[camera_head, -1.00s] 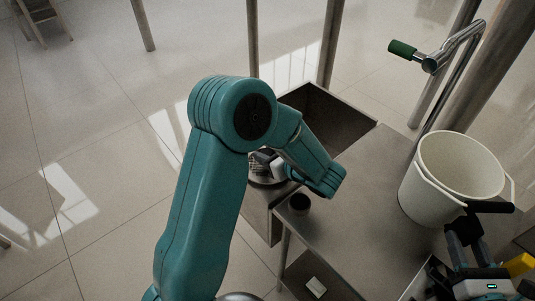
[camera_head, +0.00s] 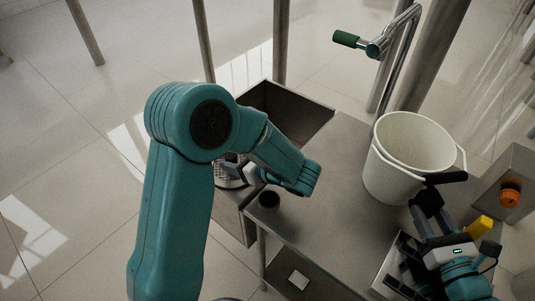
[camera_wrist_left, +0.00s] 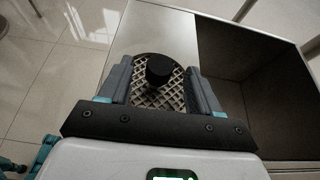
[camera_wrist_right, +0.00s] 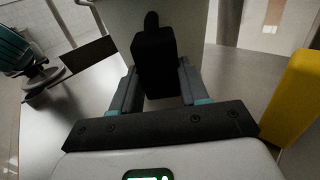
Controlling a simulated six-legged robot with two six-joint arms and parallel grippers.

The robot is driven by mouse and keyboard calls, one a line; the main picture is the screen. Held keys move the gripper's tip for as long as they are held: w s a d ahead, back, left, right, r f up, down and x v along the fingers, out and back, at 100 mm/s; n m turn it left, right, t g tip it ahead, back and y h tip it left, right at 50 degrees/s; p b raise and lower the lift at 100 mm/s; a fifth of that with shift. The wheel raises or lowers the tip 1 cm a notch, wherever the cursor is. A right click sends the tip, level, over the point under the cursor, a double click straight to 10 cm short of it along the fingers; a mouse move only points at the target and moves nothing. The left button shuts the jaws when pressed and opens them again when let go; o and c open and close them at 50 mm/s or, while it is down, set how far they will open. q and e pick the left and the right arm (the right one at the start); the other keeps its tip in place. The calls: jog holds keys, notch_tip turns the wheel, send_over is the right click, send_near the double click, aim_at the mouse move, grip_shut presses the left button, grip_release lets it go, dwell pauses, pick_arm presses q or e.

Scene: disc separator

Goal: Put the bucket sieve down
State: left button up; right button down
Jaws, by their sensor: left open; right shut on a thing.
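The round mesh sieve (camera_wrist_left: 155,97) with a black knob (camera_wrist_left: 159,69) lies flat on a steel surface beside the open bin. In the head view only part of the sieve (camera_head: 231,183) shows below my left gripper (camera_head: 230,170). My left gripper is open, its fingers on either side of the knob in the left wrist view (camera_wrist_left: 160,80). The white bucket (camera_head: 408,155) stands upright on the steel table. My right gripper (camera_head: 427,200) is shut on the bucket's black handle (camera_wrist_right: 153,60), at its near right side.
The open steel bin (camera_head: 290,110) is behind my left arm. A pipe with a green handle (camera_head: 347,39) rises behind the bucket. A box with an orange knob (camera_head: 510,195) is at the right.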

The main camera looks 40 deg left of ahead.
pick_arm(q)
jog(key=v, duration=0.9)
pick_arm(e)
jog(key=shift+r, duration=0.1)
grip_release()
pick_arm(q)
jog(key=shift+f, duration=0.15)
pick_arm(e)
jog(key=shift+v, duration=4.55)
pick_arm(q)
jog(key=shift+s, duration=0.1)
pick_arm(e)
jog(key=shift+s+d, duration=0.1)
